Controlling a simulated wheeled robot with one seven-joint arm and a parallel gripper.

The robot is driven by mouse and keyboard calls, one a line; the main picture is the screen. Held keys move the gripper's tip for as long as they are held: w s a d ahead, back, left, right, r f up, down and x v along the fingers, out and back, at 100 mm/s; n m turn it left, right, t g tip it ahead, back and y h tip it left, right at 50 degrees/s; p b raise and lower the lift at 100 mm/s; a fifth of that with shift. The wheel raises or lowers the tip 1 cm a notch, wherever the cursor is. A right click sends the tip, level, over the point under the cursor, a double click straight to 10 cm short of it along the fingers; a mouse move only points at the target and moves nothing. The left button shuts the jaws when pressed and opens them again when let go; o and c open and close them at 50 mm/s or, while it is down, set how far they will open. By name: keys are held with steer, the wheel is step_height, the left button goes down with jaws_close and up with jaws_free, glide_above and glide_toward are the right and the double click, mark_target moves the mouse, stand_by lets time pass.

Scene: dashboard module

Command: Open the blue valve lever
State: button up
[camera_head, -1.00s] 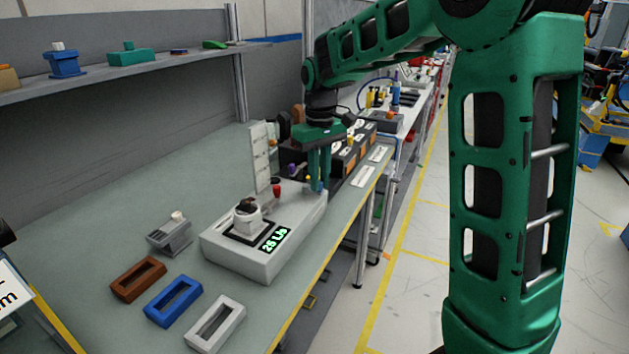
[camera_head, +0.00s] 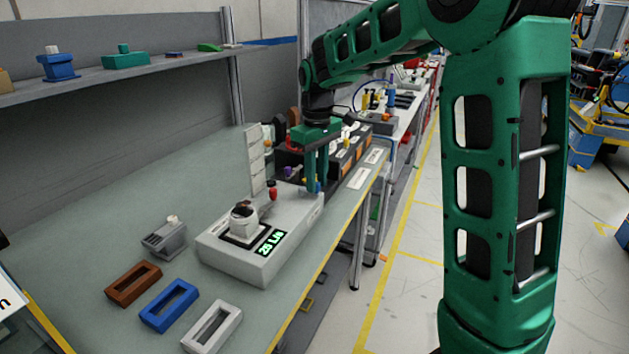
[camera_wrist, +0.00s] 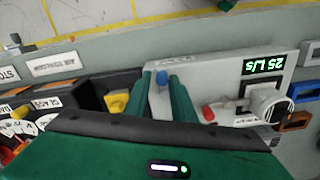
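The pale grey dashboard module (camera_head: 232,265) sits on the bench, with a lit green flow display (camera_head: 271,243). The wrist view shows the display (camera_wrist: 264,65) reading 25 L/s. The blue valve lever's knob (camera_wrist: 161,76) is at the module's far end, between my gripper's fingers. My gripper (camera_wrist: 160,88) points down and is open, with a visible gap around the knob; I cannot tell whether either finger touches it. In the head view my gripper (camera_head: 317,180) largely hides the blue lever. A red-tipped lever (camera_wrist: 208,113) stands beside it, also seen in the head view (camera_head: 272,190).
A white round fitting (camera_head: 242,220) stands on the module. A white upright panel (camera_head: 256,160) and a dark labelled box (camera_head: 345,152) stand close to my gripper. Brown (camera_head: 133,284), blue (camera_head: 169,305) and white (camera_head: 212,328) frames lie in front. The left bench surface is clear.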

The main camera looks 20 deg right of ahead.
steer(key=shift+o, duration=0.7)
steer(key=shift+s+f, duration=0.1)
step_height(320, 180, up, 11)
steer(key=shift+f, duration=0.1)
steer(key=s+d+f+m, duration=0.3)
steer(key=s+d+f, duration=0.1)
steer(key=s, duration=0.7)
steer(key=s+d+f+m, duration=0.4)
steer(key=s+f, duration=0.1)
steer(key=s, duration=0.7)
steer(key=s+d+f+m, duration=0.4)
steer(key=s+f, duration=0.1)
steer(key=s, duration=0.7)
steer(key=shift+s+f, duration=0.15)
